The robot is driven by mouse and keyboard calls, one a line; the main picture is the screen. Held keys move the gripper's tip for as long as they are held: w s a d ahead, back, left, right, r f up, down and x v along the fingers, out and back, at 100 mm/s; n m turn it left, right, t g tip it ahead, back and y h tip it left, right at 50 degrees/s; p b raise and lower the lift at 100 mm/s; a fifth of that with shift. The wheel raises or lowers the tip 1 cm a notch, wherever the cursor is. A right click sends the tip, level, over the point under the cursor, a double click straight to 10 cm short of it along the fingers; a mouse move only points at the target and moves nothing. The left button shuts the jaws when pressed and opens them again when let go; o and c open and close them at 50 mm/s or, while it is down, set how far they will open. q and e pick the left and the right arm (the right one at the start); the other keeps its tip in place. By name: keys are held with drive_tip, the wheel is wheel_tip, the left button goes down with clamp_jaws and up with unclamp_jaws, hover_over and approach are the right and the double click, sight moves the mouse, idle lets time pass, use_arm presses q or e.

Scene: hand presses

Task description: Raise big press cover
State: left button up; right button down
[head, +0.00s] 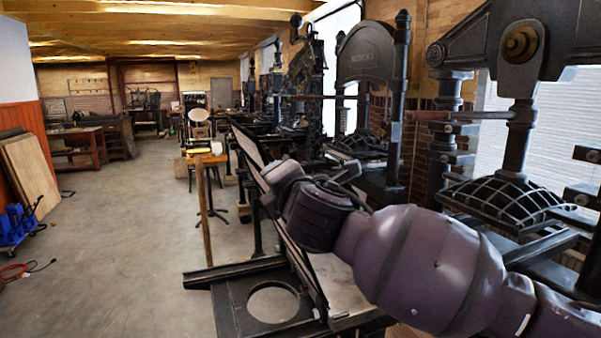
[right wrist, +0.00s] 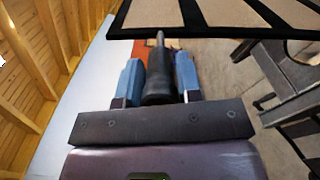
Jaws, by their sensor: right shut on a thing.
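The big press cover (head: 301,264) is a thin dark-framed panel in the head view, standing tilted at a steep angle beside the pale press bed (head: 338,286). My right arm crosses in front of it and hides part of it. In the right wrist view a framed panel with dark and tan stripes (right wrist: 215,14), seemingly the cover, spans the top right. My right gripper (right wrist: 158,78) has its blue fingers shut on a dark round handle (right wrist: 157,88). How the handle joins the cover is not clear. My left gripper is not in view.
A large black hand press (head: 515,150) stands at the right, and another press (head: 365,55) stands behind. A wooden post (head: 203,210) and a stool stand beyond the cover. The concrete floor (head: 120,235) at the left is mostly clear.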

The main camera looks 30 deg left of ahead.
drive_tip(key=shift+s+a, duration=0.1)
drive_tip(key=shift+s, duration=0.1)
drive_tip(key=c, duration=0.9)
unclamp_jaws()
drive_tip(key=shift+f, duration=0.1)
drive_tip(key=b+v, duration=0.1)
drive_tip(key=v, duration=0.9)
drive_tip(key=shift+s+d, duration=0.2)
drive_tip(key=shift+d, duration=0.15)
